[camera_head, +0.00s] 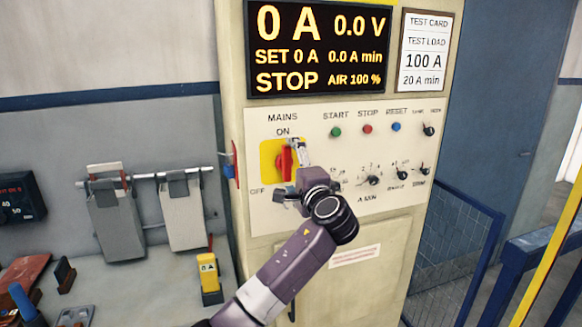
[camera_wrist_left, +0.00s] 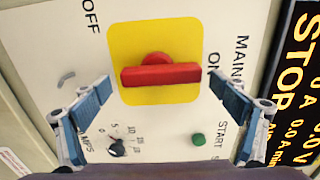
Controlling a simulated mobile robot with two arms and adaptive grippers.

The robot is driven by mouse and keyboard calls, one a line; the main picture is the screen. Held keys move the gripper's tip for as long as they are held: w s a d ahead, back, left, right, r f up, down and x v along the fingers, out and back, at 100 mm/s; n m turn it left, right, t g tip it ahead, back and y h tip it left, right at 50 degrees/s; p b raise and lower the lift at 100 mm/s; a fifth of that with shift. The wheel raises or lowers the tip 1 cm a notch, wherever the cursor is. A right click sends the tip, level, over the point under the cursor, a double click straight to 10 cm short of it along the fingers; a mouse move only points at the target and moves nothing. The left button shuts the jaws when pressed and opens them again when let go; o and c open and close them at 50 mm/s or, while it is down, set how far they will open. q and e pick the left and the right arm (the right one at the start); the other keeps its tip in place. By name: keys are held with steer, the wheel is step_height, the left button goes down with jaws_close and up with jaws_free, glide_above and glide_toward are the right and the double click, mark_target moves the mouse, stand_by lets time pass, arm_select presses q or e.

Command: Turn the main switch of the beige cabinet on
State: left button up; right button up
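The beige cabinet (camera_head: 375,220) stands in the middle of the head view. Its main switch (camera_head: 284,163) is a red handle on a yellow plate, under "MAINS", with "ON" above and "OFF" at lower left. The handle stands about upright, toward "ON". In the left wrist view the red handle (camera_wrist_left: 160,74) lies level across the yellow plate (camera_wrist_left: 155,35). My left gripper (camera_head: 289,173) is in front of the switch. It is open, with its two fingertips (camera_wrist_left: 162,84) near the handle's two ends; I cannot tell whether they touch. My right gripper is not in view.
The cabinet display (camera_head: 320,48) reads 0 A, 0.0 V and STOP. Start, stop and reset buttons (camera_head: 367,129) and several small knobs (camera_head: 373,180) sit right of the switch. A bench (camera_head: 160,280) is at left, a blue rail (camera_head: 460,250) at right.

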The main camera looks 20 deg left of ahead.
arm_select(q)
steer(key=v, duration=1.2)
steer(key=shift+f, duration=0.1)
